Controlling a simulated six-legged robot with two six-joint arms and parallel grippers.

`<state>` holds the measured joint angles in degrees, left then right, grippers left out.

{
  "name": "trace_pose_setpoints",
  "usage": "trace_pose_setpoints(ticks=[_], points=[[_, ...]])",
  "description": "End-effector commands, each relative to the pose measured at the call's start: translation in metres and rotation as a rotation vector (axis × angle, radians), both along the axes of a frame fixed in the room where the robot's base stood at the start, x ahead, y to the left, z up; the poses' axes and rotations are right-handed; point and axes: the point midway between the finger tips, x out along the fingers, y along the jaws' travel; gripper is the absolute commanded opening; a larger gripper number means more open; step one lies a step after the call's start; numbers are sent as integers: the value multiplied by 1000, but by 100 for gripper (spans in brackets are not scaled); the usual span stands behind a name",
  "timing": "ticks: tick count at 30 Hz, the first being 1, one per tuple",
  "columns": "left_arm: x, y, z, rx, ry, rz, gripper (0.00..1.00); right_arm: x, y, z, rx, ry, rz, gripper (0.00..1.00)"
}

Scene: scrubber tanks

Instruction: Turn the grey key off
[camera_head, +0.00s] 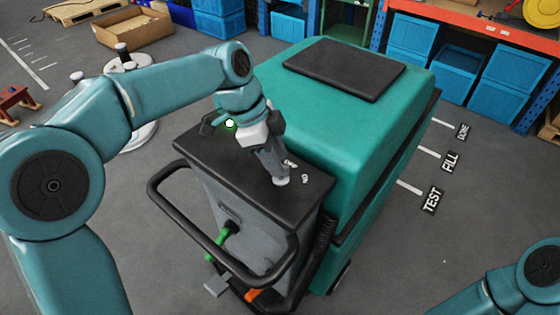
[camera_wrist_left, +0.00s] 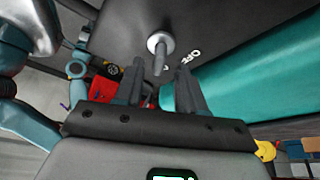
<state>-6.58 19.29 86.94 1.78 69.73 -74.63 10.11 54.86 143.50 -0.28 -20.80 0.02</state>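The grey key (camera_wrist_left: 160,46) stands on a round light base on the dark panel, and its narrow grip points toward the wrist camera. In the head view its base (camera_head: 281,181) shows just below my left gripper (camera_head: 275,172), whose fingers hide most of it. In the left wrist view my left gripper (camera_wrist_left: 160,78) is open, its two dark fingers apart with the key's end in line with the gap. I cannot tell whether either finger touches the key. White lettering that looks like OFF (camera_wrist_left: 190,57) lies beside the key. My right gripper is out of view.
The key panel (camera_head: 205,150) is the top of the teal scrubber's (camera_head: 360,130) rear end, with a black handle loop (camera_head: 160,205) around it. The teal body rises close beside the panel. Blue crates (camera_head: 455,72) stand on shelves behind.

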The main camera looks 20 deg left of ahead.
Motion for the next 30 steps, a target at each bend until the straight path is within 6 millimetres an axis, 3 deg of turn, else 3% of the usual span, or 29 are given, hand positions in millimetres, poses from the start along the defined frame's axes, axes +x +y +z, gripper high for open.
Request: trace_pose_setpoints(ticks=[6,14,16,18,30], points=[[3,-7,-17,0,0,0,39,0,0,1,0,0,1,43],[4,-8,-19,0,0,0,39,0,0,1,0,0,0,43],[4,-8,-19,0,0,0,23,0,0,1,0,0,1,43],[4,-8,-19,0,0,0,0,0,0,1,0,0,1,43],[3,-8,-21,0,3,10,0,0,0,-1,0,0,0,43]])
